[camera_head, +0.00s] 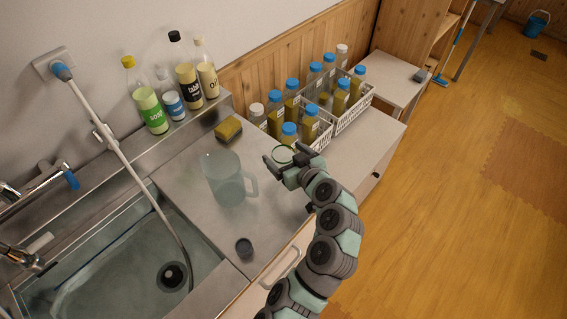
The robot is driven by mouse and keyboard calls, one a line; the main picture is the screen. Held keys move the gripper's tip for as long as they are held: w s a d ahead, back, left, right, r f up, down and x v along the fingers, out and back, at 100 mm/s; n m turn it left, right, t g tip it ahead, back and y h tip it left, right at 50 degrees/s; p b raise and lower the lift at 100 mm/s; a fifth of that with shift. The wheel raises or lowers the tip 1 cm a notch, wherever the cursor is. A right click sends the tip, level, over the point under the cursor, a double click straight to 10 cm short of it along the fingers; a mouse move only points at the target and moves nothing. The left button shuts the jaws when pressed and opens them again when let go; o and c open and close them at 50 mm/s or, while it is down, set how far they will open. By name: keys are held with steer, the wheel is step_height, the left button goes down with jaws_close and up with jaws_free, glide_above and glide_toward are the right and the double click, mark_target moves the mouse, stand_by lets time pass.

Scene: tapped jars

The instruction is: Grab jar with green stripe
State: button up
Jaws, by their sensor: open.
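My gripper (284,164) is open over the right end of the counter. A round, pale, see-through thing with a greenish rim (283,154) shows between and behind its fingers; I cannot tell if it is the jar with the green stripe, or if the fingers touch it. The arm hides part of it. A clear glass pitcher (224,180) stands on the counter left of my gripper. No green stripe shows clearly on any other jar. Several capped bottles with yellowish contents, such as one at the front (310,124), stand just behind my gripper.
White crates (357,112) hold several bottles by the wooden wall. A sponge (228,129) and a small dark cup (244,247) are on the counter. A green-labelled soap bottle (150,112) and others line the ledge. The sink (120,262) is at left. Open floor lies right.

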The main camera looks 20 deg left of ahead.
mark_target(278, 149)
steer(key=x, duration=0.4)
steer(key=c, duration=1.6)
